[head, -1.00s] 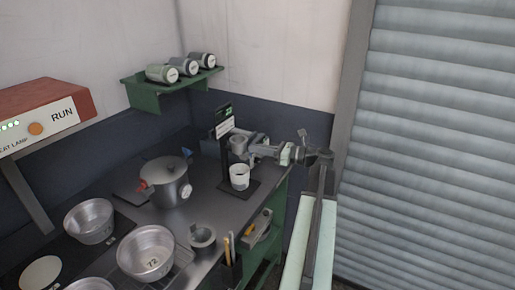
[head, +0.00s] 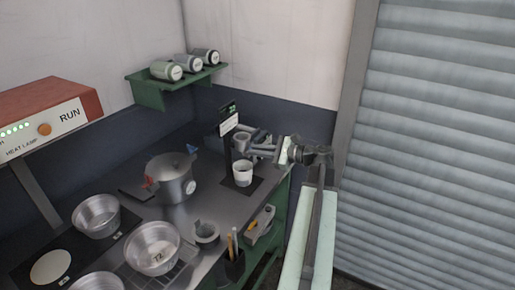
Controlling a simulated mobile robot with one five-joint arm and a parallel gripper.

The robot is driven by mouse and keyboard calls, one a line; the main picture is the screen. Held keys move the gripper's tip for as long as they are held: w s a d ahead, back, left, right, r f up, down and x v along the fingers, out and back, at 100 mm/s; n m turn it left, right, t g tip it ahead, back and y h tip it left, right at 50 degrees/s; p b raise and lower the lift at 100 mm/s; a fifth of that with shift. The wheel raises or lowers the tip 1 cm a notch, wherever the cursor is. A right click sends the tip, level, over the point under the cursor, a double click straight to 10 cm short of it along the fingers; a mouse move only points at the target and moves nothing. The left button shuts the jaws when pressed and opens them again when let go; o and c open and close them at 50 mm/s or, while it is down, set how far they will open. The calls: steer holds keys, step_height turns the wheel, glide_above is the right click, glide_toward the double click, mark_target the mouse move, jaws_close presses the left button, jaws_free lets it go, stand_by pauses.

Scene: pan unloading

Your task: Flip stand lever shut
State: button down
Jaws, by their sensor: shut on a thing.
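The dark stand (head: 226,146) is upright near the back right of the counter, with a sign and a small green display at its top. A grey metal cylinder (head: 240,138) sits at its side. A white cup (head: 243,173) stands on its base, below the cylinder. My gripper (head: 257,150) reaches in from the right at the cylinder's height, above and right of the cup. It is shut on what appears to be the stand's lever. The fingers and cylinder hide most of the lever, so its exact angle cannot be told.
A lidded grey pot (head: 171,180) stands left of the stand. Open metal pans (head: 153,248) are at the front left, below a red heat lamp box (head: 40,115). A green shelf (head: 150,92) holds three canisters. A dark holder (head: 234,267) with sticks is at the counter's front edge.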

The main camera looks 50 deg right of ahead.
stand_by(0.4)
steer(key=c, duration=1.5)
jaws_free()
steer(key=p+v, duration=0.1)
steer(key=v, duration=0.7)
steer(key=shift+a, duration=0.1)
